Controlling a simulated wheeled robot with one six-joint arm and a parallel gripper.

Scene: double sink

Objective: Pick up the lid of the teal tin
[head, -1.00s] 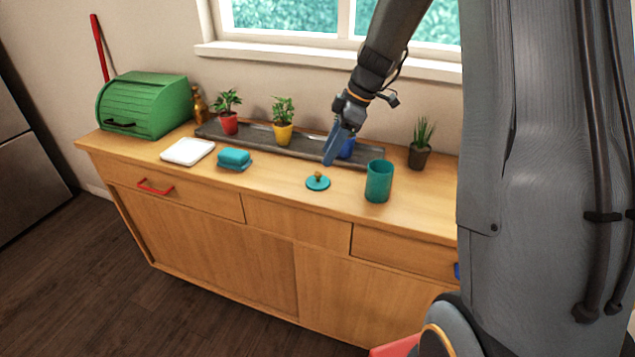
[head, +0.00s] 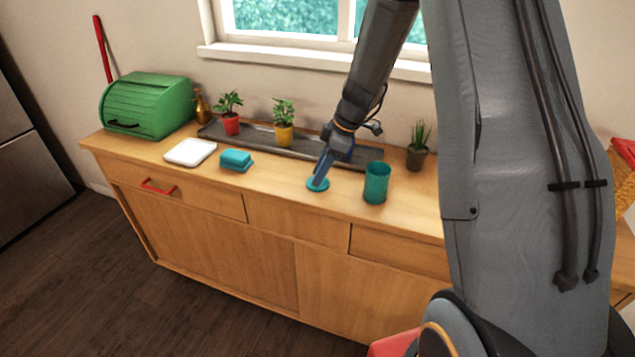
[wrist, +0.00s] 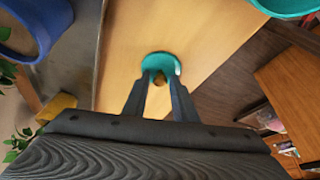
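The teal lid (head: 314,187) is a flat disc lying on the wooden counter, left of the open teal tin (head: 376,183). My gripper (head: 321,176) points down at the lid, with its fingertips at the lid's top. In the wrist view the lid (wrist: 161,60) lies at the fingertips, and its small brown knob (wrist: 160,79) shows between the two fingers. The fingers (wrist: 160,84) are apart, one on each side of the knob; contact with it cannot be made out. The tin's teal rim (wrist: 288,7) shows at the upper right there.
Behind the lid is a dark tray (head: 262,138) with potted plants. A blue pot (wrist: 32,28) is near my gripper in the wrist view. A plant in a dark pot (head: 416,158) stands behind the tin. Counter left of the lid is clear up to the teal sponge (head: 236,160).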

